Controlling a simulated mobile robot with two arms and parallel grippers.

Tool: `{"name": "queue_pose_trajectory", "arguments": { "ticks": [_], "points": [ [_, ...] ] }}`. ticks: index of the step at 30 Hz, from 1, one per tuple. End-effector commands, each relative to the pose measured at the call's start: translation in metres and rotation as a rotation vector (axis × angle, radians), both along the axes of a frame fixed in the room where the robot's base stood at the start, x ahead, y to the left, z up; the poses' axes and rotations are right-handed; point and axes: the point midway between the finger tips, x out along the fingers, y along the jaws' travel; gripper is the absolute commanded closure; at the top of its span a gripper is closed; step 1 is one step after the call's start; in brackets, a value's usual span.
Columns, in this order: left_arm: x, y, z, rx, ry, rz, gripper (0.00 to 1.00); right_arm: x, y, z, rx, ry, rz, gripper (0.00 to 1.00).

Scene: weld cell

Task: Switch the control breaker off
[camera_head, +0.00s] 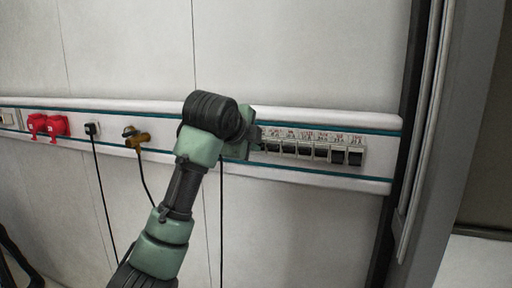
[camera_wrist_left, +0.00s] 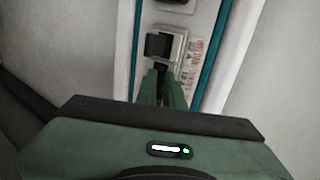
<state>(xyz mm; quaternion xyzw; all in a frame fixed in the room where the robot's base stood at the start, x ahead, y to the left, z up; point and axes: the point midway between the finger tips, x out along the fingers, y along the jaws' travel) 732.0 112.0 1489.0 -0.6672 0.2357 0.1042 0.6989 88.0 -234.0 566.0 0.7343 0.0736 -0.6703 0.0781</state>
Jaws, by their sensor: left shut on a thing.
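A row of breakers (camera_head: 318,151) with black levers and small printed labels is mounted on the wall rail. The labels are too small to read, so I cannot tell which one is the control breaker. My left gripper (camera_head: 259,136) is at the left end of this row, and my arm hides part of that end. In the left wrist view its fingers (camera_wrist_left: 162,84) are close together on a dark breaker lever (camera_wrist_left: 160,68). A breaker with a black lever (camera_wrist_left: 158,45) shows at the fingertips, with red print beside it. My right gripper is not in view.
The white wall rail (camera_head: 340,177) with teal stripes runs across the wall. Two red items (camera_head: 47,126), a black plug with a cable (camera_head: 92,128) and a brass valve (camera_head: 135,137) are to the left. A grey post (camera_head: 450,140) stands at the right.

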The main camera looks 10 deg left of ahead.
Motion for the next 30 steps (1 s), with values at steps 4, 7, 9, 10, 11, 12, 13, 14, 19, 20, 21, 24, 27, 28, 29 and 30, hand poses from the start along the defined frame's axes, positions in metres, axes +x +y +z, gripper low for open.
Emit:
{"name": "queue_pose_trajectory", "arguments": {
  "ticks": [4,7,9,10,11,12,13,14,19,20,21,24,27,28,29,30],
  "points": [
    [-0.0009,-0.0002,-0.006,-0.003,-0.033,-0.003,1.0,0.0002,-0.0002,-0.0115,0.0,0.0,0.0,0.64],
    [-0.0011,-0.0002,-0.0058,-0.006,-0.046,-0.003,1.0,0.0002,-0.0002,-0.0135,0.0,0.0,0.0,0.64],
    [-0.0012,-0.0003,-0.0053,-0.007,-0.048,-0.002,1.0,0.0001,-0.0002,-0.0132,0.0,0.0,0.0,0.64],
    [-0.0012,-0.0004,-0.005,-0.007,-0.047,-0.002,1.0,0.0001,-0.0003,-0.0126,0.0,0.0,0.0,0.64],
    [-0.0011,-0.0004,-0.005,-0.007,-0.047,-0.002,1.0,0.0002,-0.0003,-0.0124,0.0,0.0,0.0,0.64],
    [-0.0011,-0.0004,-0.0053,-0.007,-0.046,-0.002,1.0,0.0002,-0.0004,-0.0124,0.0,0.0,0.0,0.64],
    [-0.001,-0.0004,-0.0055,-0.006,-0.045,-0.002,1.0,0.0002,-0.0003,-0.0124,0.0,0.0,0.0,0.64],
    [-0.001,-0.0004,-0.0057,-0.006,-0.045,-0.002,1.0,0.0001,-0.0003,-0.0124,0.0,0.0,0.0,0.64],
    [-0.001,-0.0005,-0.0067,-0.006,-0.042,-0.002,1.0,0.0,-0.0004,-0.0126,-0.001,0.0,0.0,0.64],
    [-0.001,-0.0005,-0.0069,-0.006,-0.042,-0.002,1.0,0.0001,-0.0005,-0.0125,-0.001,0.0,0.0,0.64],
    [-0.001,-0.0005,-0.007,-0.006,-0.041,-0.002,1.0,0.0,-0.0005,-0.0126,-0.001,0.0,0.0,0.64],
    [-0.001,-0.0005,-0.0076,-0.005,-0.04,-0.002,1.0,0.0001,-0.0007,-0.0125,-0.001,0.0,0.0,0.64],
    [-0.001,-0.0005,-0.008,-0.005,-0.039,-0.002,1.0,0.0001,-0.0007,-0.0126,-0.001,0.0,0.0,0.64],
    [-0.0009,-0.0005,-0.0082,-0.005,-0.038,-0.002,1.0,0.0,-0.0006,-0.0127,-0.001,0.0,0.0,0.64],
    [-0.0009,-0.0005,-0.0084,-0.005,-0.038,-0.002,1.0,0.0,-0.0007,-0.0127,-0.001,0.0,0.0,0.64],
    [-0.0009,-0.0005,-0.0085,-0.005,-0.037,-0.002,1.0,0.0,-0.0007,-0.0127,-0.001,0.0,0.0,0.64]
  ]
}}
